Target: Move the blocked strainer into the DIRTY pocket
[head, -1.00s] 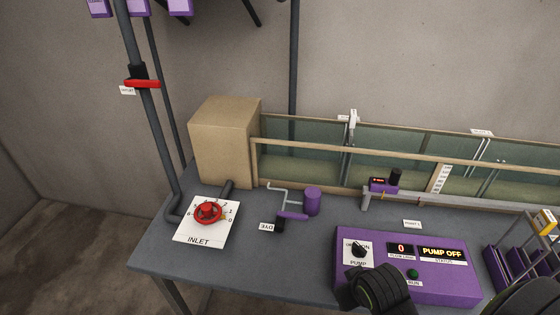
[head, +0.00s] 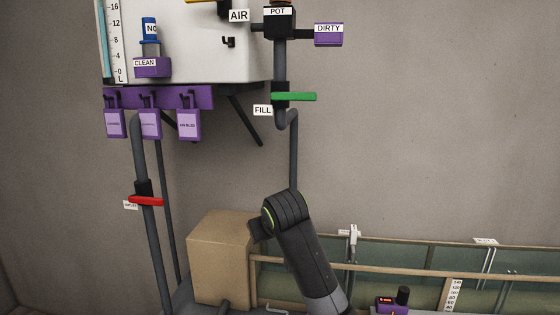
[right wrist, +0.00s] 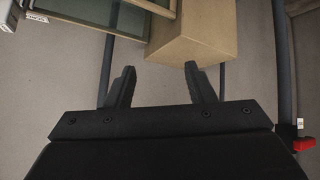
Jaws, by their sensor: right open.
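The purple DIRTY pocket (head: 328,36) is on the wall, right of the black POT (head: 279,22) on the pipe. No strainer that I can identify as blocked shows. A blue-topped item (head: 150,32), its label partly readable as "NO", stands in the purple CLEAN pocket (head: 152,68). In the right wrist view my right gripper (right wrist: 160,72) is open with nothing between its fingers. The tan box (right wrist: 195,32) lies beyond them. In the head view an arm of mine rises from the bottom, but its fingers do not show. My left gripper is not in view.
A green FILL handle (head: 294,96) sticks out below the POT. A red valve handle (head: 146,201) is on the left pipe. Several purple tag holders (head: 150,123) hang under the white tank (head: 200,50). The wall right of the DIRTY pocket is clear.

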